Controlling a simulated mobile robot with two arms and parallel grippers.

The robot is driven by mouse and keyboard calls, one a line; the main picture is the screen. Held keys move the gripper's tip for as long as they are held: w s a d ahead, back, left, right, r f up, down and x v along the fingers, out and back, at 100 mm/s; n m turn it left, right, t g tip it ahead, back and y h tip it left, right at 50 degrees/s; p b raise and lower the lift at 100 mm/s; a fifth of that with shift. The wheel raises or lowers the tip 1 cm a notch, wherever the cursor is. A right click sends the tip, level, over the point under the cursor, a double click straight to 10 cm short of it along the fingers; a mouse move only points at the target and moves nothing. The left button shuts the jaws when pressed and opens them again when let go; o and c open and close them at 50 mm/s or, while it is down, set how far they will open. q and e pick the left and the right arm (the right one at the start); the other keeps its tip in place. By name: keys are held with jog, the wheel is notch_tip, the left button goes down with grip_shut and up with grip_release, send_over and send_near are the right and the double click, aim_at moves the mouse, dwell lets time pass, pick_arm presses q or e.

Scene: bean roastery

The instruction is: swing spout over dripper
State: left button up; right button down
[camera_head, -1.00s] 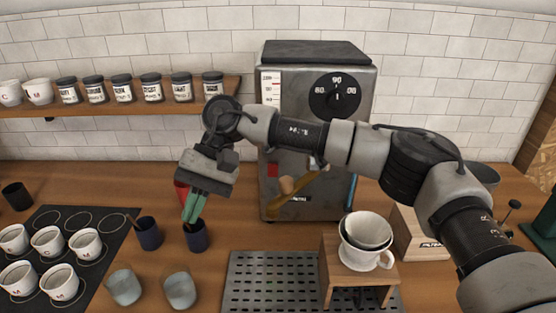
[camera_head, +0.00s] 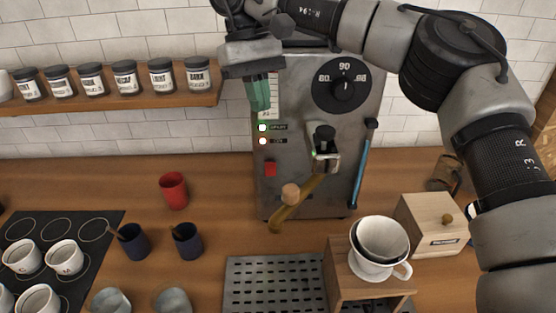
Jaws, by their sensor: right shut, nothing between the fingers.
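The brass-coloured spout (camera_head: 281,215) with a round wooden knob (camera_head: 290,193) sticks out from the front of the grey machine (camera_head: 300,90). It points down and to the left, with its free end apart from the dripper. The white dripper (camera_head: 365,255) with a dark-looking inside sits on a small wooden stand (camera_head: 340,268) to the right of the spout's end. My right gripper (camera_head: 260,108) is shut and empty, its green fingers in front of the machine's upper left, above and left of the spout. It does not touch the spout. My left gripper is not in view.
A slotted drip tray (camera_head: 270,283) lies left of the stand. A red cup (camera_head: 173,190) and blue cups (camera_head: 187,241) stand to the left. A blue-handled lever (camera_head: 363,165) hangs on the machine's right. A wooden box (camera_head: 432,225) stands right of the dripper.

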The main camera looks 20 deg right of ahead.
send_near(301, 191)
jog(key=w+a+f, duration=0.2)
jog(key=a+f, duration=0.1)
jog(key=f, duration=0.1)
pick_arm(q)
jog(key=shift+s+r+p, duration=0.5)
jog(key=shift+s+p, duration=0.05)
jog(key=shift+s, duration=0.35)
pick_arm(e)
jog(key=s, duration=0.3)
jog(key=shift+s+d+f, duration=0.25)
jog(key=shift+s+d, duration=0.05)
jog(key=shift+s, duration=0.1)
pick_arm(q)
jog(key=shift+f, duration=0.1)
